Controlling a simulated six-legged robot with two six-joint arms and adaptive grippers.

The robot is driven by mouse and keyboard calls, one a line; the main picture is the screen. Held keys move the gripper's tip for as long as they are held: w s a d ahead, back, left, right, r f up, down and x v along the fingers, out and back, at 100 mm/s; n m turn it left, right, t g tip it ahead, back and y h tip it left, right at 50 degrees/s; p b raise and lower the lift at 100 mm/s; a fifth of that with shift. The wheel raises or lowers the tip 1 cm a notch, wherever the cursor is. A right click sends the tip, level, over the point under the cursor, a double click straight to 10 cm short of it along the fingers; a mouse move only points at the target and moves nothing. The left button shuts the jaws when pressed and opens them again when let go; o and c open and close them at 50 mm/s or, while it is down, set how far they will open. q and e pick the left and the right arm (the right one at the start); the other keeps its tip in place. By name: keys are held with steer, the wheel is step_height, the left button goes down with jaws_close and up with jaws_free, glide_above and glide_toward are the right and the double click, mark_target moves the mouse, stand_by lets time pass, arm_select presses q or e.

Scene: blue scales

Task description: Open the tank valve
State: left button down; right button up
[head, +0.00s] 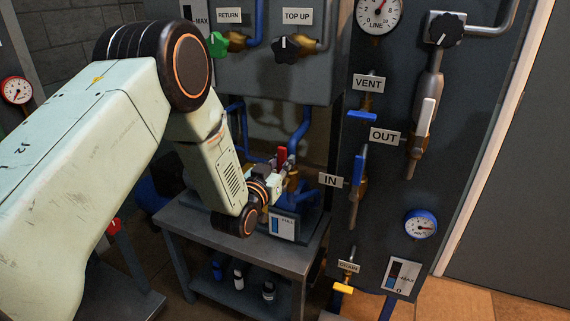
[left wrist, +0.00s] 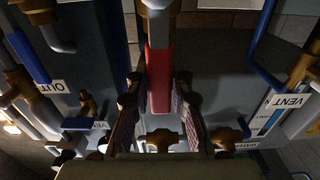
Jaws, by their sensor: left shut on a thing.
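A red valve handle (head: 281,155) stands behind the small metal table, among blue pipes and brass fittings. In the left wrist view the red handle (left wrist: 159,80) runs between my fingers, below a brass fitting. My left gripper (head: 284,168) reaches in from the left and is shut on this handle; its fingertips are small and partly hidden in the head view. In the left wrist view the fingers of the gripper (left wrist: 158,92) lie on either side of the handle. No label for this valve can be read. My right gripper is not in view.
Right of my gripper, a dark panel carries a blue IN lever (head: 358,168), a white OUT lever (head: 427,115), a blue VENT handle (head: 362,115) and gauges. A green RETURN knob (head: 217,44) sits above. Bottles stand on the table's (head: 190,222) lower shelf.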

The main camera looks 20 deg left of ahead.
arm_select(q)
steer(key=shift+w+a+r, duration=0.1)
steer(key=shift+r, duration=0.1)
stand_by(0.3)
steer(key=c, duration=1.6)
jaws_free()
steer(key=o, duration=0.4)
steer(key=shift+f, duration=0.15)
steer(key=shift+o, duration=0.2)
steer(key=s, duration=1.2)
steer(key=shift+a, duration=0.2)
steer(key=shift+s, duration=0.1)
